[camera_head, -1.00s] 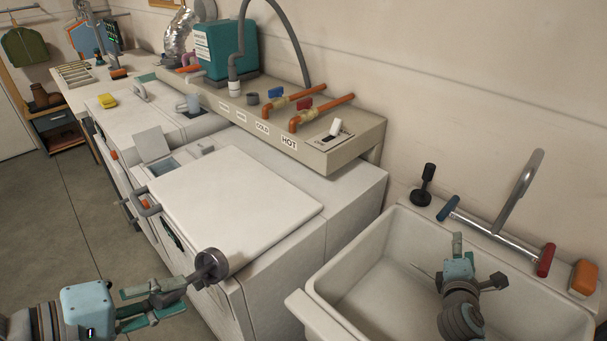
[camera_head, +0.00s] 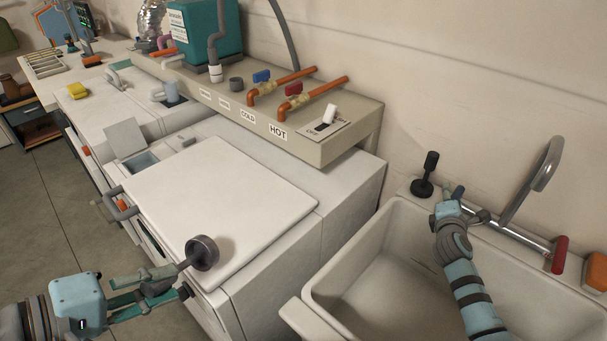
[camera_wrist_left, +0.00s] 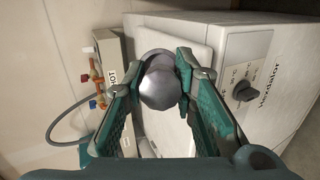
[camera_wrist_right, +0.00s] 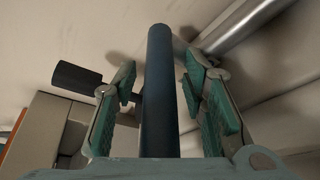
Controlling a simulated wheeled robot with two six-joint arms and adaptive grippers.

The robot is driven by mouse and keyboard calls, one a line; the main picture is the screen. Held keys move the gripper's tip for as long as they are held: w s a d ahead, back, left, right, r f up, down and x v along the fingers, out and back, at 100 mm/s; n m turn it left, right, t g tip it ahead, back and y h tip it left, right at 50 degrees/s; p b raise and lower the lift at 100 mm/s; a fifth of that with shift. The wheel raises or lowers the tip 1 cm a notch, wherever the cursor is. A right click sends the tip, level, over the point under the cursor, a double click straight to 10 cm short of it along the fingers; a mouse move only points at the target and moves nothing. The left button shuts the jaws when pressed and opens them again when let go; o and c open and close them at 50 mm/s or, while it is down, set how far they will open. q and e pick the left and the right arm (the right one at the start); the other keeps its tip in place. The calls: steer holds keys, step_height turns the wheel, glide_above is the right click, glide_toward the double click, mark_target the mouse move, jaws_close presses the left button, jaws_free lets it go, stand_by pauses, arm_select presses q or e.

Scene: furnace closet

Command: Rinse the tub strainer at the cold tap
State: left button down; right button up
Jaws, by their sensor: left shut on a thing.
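The tub strainer (camera_head: 203,253), a dark grey round cup on a short stem, is held by my left gripper (camera_head: 180,279) over the front of the white washer lid. In the left wrist view the strainer (camera_wrist_left: 160,84) sits between the fingers. My right gripper (camera_head: 451,193) is at the left end of the sink faucet, at the blue cold tap handle (camera_head: 459,192). In the right wrist view the dark blue handle (camera_wrist_right: 160,90) stands between the open fingers, with gaps on both sides. The curved grey spout (camera_head: 535,178) rises over the white sink (camera_head: 375,230).
A black plunger-like object (camera_head: 425,175) stands on the sink rim just left of the cold handle. The red tap handle (camera_head: 560,254) and an orange block (camera_head: 596,271) are to the right. A shelf with orange pipes (camera_head: 320,92) stands behind the washer.

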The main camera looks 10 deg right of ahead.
arm_select(q)
steer(key=shift+f, duration=0.15)
arm_select(e)
steer(key=shift+w+d+f, duration=0.1)
steer(key=shift+w+d, duration=0.1)
steer(key=shift+w, duration=0.1)
arm_select(q)
steer(key=shift+s, duration=0.25)
arm_select(e)
steer(key=shift+s+d+r, duration=0.15)
steer(key=shift+r, duration=0.05)
arm_select(q)
steer(key=shift+w, duration=0.1)
arm_select(e)
jaws_close()
